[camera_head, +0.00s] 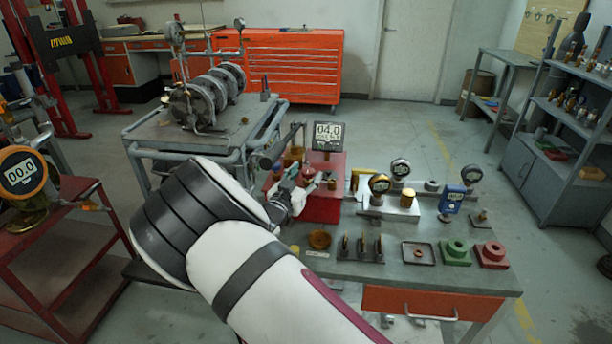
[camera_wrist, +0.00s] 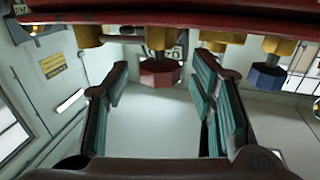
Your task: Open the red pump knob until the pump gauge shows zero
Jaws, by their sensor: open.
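The red pump knob (camera_wrist: 160,74) is a dark red faceted knob on a brass stem, near the top middle of the wrist view. My gripper (camera_wrist: 163,88) is open, with one teal-padded finger on each side of the knob's line. The fingers look apart from the knob, and I cannot tell the depth gap. In the head view, my gripper (camera_head: 286,193) is beside the red pump body (camera_head: 322,205), partly hidden by my arm. The pump gauge (camera_head: 328,132) above it reads 04.0. I cannot make out the red knob clearly there.
A blue knob (camera_wrist: 268,77) on a brass fitting is right of the red one. Smaller gauges (camera_head: 400,168) and fittings stand on the bench (camera_head: 345,276) right of the pump. A separate gauge (camera_head: 20,173) at far left reads 00.0. A steel trolley (camera_head: 150,135) stands behind.

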